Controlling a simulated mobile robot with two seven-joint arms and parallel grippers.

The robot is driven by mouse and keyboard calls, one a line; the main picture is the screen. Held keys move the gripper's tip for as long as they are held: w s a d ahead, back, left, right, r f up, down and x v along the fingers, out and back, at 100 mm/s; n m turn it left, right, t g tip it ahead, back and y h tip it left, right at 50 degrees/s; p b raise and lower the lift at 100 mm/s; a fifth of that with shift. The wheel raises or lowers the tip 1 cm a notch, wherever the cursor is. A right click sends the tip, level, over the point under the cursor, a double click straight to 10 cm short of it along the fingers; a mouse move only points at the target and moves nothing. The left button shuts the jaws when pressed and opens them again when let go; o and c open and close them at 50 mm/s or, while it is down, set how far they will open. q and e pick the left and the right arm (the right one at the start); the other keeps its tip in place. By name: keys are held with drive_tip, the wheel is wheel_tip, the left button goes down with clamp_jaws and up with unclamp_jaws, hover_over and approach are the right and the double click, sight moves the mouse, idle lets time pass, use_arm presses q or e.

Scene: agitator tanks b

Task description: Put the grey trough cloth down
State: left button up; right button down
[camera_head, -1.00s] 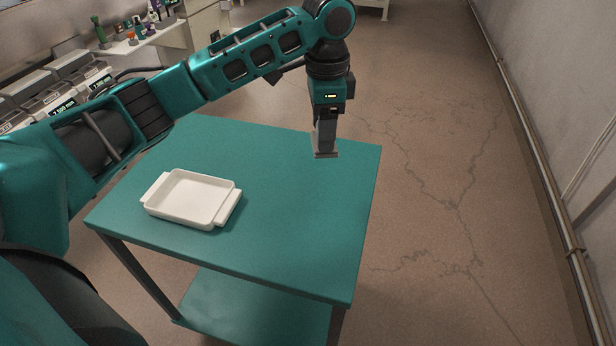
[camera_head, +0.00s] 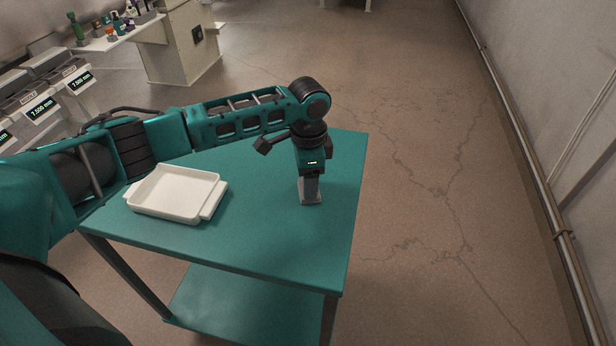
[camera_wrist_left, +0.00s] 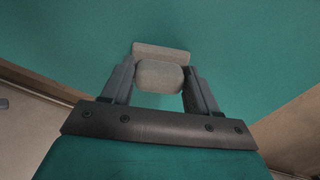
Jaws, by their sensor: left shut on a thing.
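The grey trough cloth (camera_wrist_left: 160,75) is a small grey block-like piece between the two fingers of my left gripper in the left wrist view. My left gripper (camera_head: 311,199) is shut on it and points down over the right part of the teal table (camera_head: 270,245). In the head view only a pale grey edge of the cloth (camera_head: 311,202) shows under the fingers. It is at or very close to the table top; I cannot tell whether it touches. My right gripper is not in view.
A white tray (camera_head: 143,207) with end handles stands on the table's left part, under my arm. The table top between tray and gripper is clear. Machines with displays (camera_head: 42,108) and a shelf of bottles (camera_head: 120,36) stand at the back left.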

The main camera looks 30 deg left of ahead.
use_arm(q)
drive_tip(key=o, duration=0.9)
drive_tip(key=shift+o, duration=0.2)
wheel_tip(320, 180, up, 12)
drive_tip(key=p, duration=0.1)
drive_tip(key=shift+s+d, duration=0.1)
idle(0.4)
